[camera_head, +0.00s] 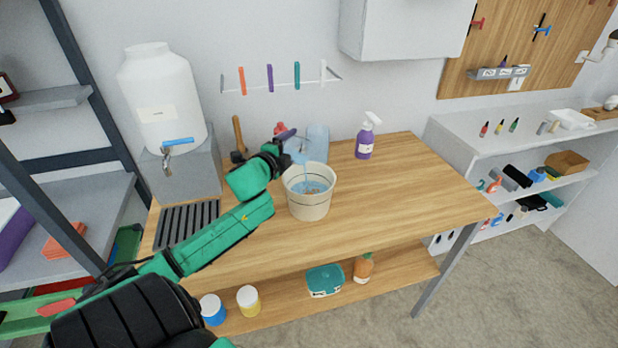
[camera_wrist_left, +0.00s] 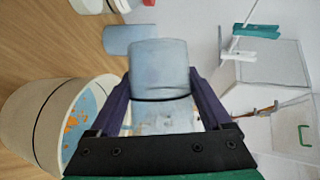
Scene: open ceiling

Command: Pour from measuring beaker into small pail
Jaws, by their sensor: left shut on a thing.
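The measuring beaker (camera_head: 298,152), a translucent bluish vessel, is held tilted above the small pail. It also shows in the left wrist view (camera_wrist_left: 160,72), between the fingers. A pale blue streak of liquid appears to run from it into the pail. The small pail (camera_head: 308,208) is cream with a dark band and stands upright on the wooden table. In the left wrist view (camera_wrist_left: 22,120) the pail holds bluish liquid with orange bits. My left gripper (camera_head: 283,153) is shut on the beaker, above the pail's left rim. My right gripper is not in view.
A translucent blue vessel (camera_head: 319,138) stands behind the pail. A purple spray bottle (camera_head: 364,143) is to its right. A white tank (camera_head: 165,95) with a tap stands on a grey block at left, near a drain grate (camera_head: 187,226). The table's right side (camera_head: 430,190) is clear.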

